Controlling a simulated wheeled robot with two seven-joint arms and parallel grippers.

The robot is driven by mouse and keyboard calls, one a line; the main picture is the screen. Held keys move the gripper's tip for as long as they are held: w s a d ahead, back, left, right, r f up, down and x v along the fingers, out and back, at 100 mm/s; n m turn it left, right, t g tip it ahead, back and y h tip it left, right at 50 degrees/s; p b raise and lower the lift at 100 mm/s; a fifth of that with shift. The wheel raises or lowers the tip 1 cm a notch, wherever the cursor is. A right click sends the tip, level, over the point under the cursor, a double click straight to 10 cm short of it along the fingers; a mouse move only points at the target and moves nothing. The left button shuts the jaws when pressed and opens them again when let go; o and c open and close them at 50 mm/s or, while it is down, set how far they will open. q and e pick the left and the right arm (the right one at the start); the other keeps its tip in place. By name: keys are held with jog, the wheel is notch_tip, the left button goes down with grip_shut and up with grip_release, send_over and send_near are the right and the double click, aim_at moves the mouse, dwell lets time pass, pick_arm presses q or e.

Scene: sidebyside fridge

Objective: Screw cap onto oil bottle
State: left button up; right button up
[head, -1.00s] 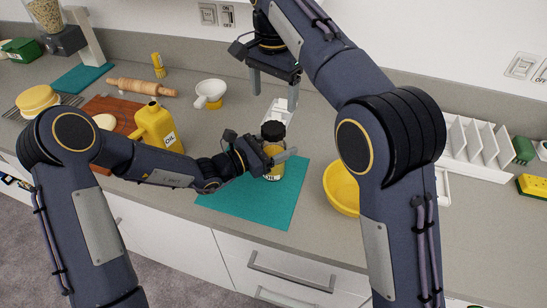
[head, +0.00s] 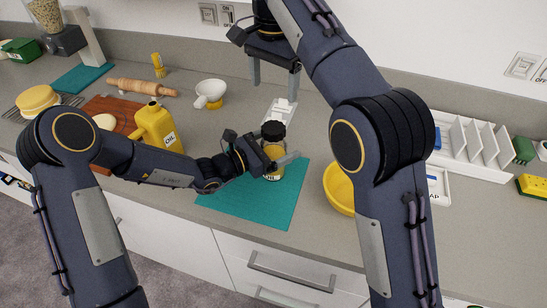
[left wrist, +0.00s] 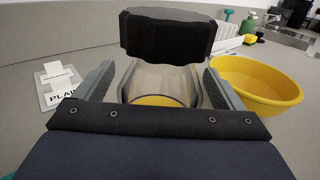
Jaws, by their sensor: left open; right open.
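The oil bottle (head: 273,153) is a small clear jar with yellow oil low inside and stands upright on the teal mat (head: 255,205). The black ribbed cap (head: 273,130) sits on its top; how tightly it is seated I cannot tell. In the left wrist view the bottle (left wrist: 160,83) stands between my fingers, under the cap (left wrist: 167,34). My left gripper (head: 268,160) is open around the bottle, with small gaps beside the glass. My right gripper (head: 275,80) is open and empty, above and behind the cap.
A yellow bowl (head: 340,190) is right of the mat. A yellow oil jug (head: 155,128) stands left, partly behind my left arm. A white labelled holder (head: 280,112) is behind the bottle. A white rack (head: 475,145) is at the right.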

pick_arm(q)
jog(key=shift+a, duration=0.1)
jog(key=shift+s+a, duration=0.2)
jog(key=shift+a, duration=0.15)
jog(key=b+v, duration=0.1)
jog(key=v, duration=0.5)
jog(key=shift+s+a+b, duration=0.25)
jog(key=shift+a+b, duration=0.05)
